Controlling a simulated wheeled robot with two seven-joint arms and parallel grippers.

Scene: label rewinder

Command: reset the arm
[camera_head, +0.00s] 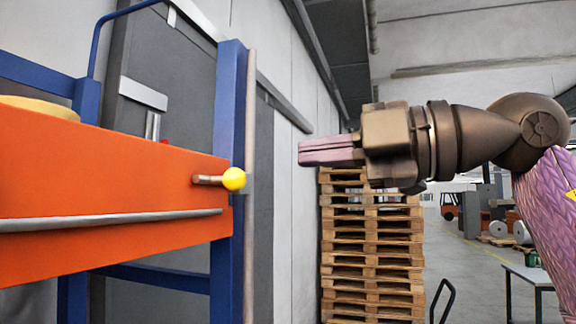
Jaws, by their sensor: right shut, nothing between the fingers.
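My right gripper (328,151) comes in from the right on my bronze and pink arm. Its pink fingers are shut with nothing between them and point left. It hangs in the air, apart from the label rewinder (110,185), an orange and blue machine at the left. A yellow ball-ended lever (233,179) sticks out of the rewinder's orange panel, left of and a little below the fingertips in the picture. My left gripper is not in view.
A tall stack of wooden pallets (370,255) stands behind my right gripper. A blue upright post (228,140) borders the rewinder. A small table (535,275) stands at the lower right. Open floor (465,275) lies between the pallets and the table.

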